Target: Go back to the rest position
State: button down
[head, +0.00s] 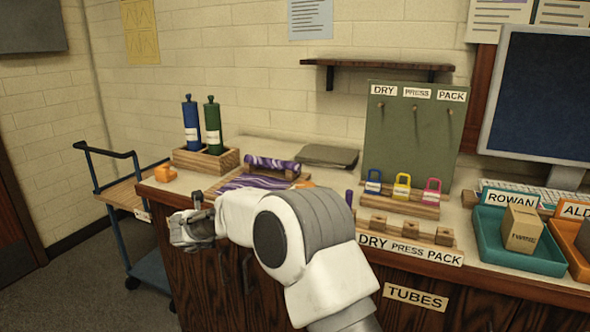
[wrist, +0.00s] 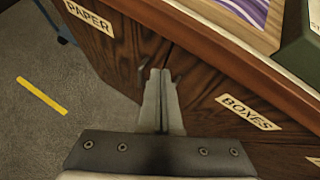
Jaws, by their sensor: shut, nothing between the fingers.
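My gripper (head: 190,217) hangs by the front left edge of the counter in the head view, at the end of my white and grey arm. In the wrist view my gripper (wrist: 158,72) points at the wooden counter front, with its two fingers together and nothing between them. My arm hides part of the counter top and front in the head view.
The counter (head: 205,188) holds a purple marbled sheet (head: 245,182), bottles in a wooden block (head: 205,160), padlocks (head: 402,187), a green board (head: 415,135) and a teal tray (head: 512,262). A cart (head: 120,193) stands left. The floor (head: 75,285) before it is clear.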

jog(key=s+d+r+n+t+y, duration=0.1)
jog(key=d+r+n+y, duration=0.15)
jog(key=r+n, duration=0.4)
jog(key=d+r+n+t+y, duration=0.1)
jog(key=d+r+n, duration=0.2)
jog(key=r, duration=0.7)
jog(key=s+d+r+n+y, duration=0.2)
jog(key=s+d+r+n, duration=0.5)
jog(key=n, duration=0.3)
jog(key=s+d+f+n+g+h, duration=0.25)
jog(key=s+d+n, duration=0.25)
jog(key=s+d, duration=0.5)
jog(key=s+d+f+n+g+h+p, duration=0.15)
jog(key=s+d+f+n, duration=0.45)
jog(key=s, duration=0.6)
jog(key=s+d+f+n+g+h, duration=0.1)
jog(key=s+d+n+g+h, duration=0.2)
jog(key=s+d, duration=0.75)
notch_tip(320, 180, up, 18)
jog(key=y+p, duration=0.1)
jog(key=p, duration=1.6)
jog(key=shift+a+n+p, duration=0.35)
jog(key=shift+a+n, duration=0.05)
jog(key=shift+n, duration=0.05)
jog(key=shift+f, duration=0.1)
